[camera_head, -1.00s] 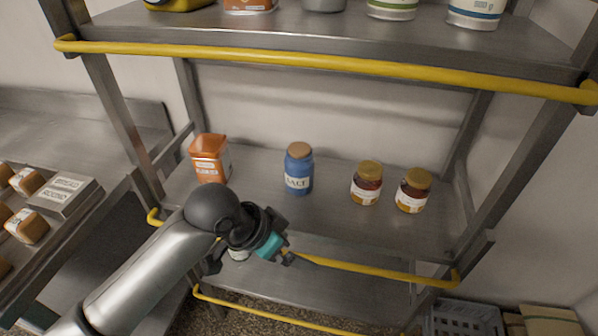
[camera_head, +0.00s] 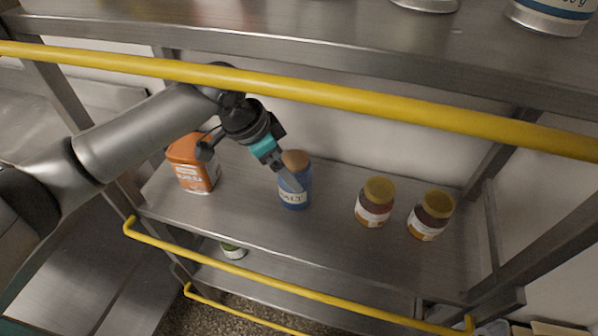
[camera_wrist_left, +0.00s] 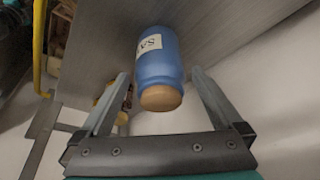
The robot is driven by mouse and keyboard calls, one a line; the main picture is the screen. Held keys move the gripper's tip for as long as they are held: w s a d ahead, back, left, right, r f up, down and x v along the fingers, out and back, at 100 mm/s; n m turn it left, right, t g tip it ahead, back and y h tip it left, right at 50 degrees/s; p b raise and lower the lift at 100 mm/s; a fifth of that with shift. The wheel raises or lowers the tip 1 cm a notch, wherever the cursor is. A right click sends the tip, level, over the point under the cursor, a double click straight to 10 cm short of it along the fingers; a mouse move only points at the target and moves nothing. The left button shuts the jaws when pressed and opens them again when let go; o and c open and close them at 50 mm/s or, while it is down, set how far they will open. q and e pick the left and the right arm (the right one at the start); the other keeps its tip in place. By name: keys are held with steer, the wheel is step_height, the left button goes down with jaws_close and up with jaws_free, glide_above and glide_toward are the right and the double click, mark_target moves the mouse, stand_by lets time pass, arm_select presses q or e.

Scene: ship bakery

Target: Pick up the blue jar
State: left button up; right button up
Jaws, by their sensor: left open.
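The blue jar (camera_head: 295,196) has a cork lid and a white label ending in "ALT". It stands upright on the middle shelf (camera_head: 250,222). In the left wrist view the blue jar (camera_wrist_left: 158,58) lies between the two open fingers of my left gripper (camera_wrist_left: 160,85), lid towards the palm. A gap shows between the jar and the right finger. The left finger's contact cannot be told. My right gripper is not in view.
An orange tin (camera_head: 194,165) stands left of the jar, close under my left arm. Two honey-coloured jars, one (camera_head: 375,202) nearer and one (camera_head: 430,215) farther right, share the shelf. A yellow rail (camera_head: 300,92) edges the upper shelf above.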

arm_select(q)
steer(key=shift+x, duration=1.05)
steer(key=b+x, duration=0.1)
steer(key=x, duration=0.2)
steer(key=shift+d+f+b, duration=0.2)
steer(key=shift+f+b, duration=0.1)
steer(key=shift+b, duration=0.05)
steer(key=shift+d+f, duration=0.2)
steer(key=shift+f, duration=0.2)
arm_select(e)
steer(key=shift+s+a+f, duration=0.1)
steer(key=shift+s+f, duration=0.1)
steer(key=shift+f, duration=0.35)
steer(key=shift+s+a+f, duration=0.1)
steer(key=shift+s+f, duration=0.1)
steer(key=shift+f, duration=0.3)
arm_select(q)
steer(key=shift+c, duration=0.6)
jaws_close()
steer(key=shift+w+r, duration=0.1)
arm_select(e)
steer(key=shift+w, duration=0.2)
